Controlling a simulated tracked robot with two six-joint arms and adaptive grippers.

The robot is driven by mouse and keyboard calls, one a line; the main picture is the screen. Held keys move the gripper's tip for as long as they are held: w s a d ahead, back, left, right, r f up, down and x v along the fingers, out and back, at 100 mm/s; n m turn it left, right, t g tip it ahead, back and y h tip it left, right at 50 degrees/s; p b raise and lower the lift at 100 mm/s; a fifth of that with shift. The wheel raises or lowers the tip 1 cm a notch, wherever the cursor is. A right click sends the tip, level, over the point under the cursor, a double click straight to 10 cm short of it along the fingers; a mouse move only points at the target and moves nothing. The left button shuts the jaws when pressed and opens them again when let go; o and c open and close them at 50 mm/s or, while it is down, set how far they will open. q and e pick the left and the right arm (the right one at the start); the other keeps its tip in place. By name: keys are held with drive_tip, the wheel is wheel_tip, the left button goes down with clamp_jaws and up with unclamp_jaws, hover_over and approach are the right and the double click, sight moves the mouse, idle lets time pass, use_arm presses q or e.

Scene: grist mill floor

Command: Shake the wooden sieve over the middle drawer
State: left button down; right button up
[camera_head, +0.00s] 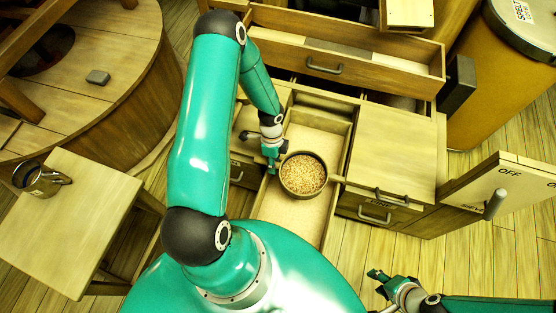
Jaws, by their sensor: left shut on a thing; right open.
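The round wooden sieve (303,174) holds a layer of tan grain and is over an open drawer (285,205) in the middle of the cabinet. My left gripper (272,168) is shut on the sieve at its left rim. The sieve looks about level. Its height above the drawer floor is hard to judge from above. The drawer's bare pale floor shows around the sieve. My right gripper (377,279) is open and empty at the lower right, over the plank floor, well apart from the drawer.
A wide upper drawer (340,68) stands open behind. A closed cabinet front with a handle (374,214) is right of the open drawer. A stool (65,220) carries a metal mug (40,180) at left.

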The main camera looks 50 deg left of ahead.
use_arm(q)
drive_tip(key=shift+f, duration=0.35)
use_arm(e)
drive_tip(key=shift+f, duration=0.3)
use_arm(q)
drive_tip(key=shift+w, duration=0.15)
drive_tip(key=w+p, duration=0.1)
drive_tip(key=w+a, duration=0.1)
drive_tip(key=shift+w+a+f+p, duration=0.15)
drive_tip(key=shift+w+a+p, duration=0.15)
drive_tip(key=shift+w+p, duration=0.05)
drive_tip(key=shift+s+d+r+b, duration=0.15)
drive_tip(key=shift+s+d+b, duration=0.3)
drive_tip(key=shift+s, duration=0.3)
drive_tip(key=shift+s+d+r+b, duration=0.15)
drive_tip(key=shift+s+d+b, duration=0.3)
drive_tip(key=shift+s, duration=0.3)
drive_tip(key=shift+a+f, duration=0.1)
use_arm(e)
drive_tip(key=shift+f, duration=0.1)
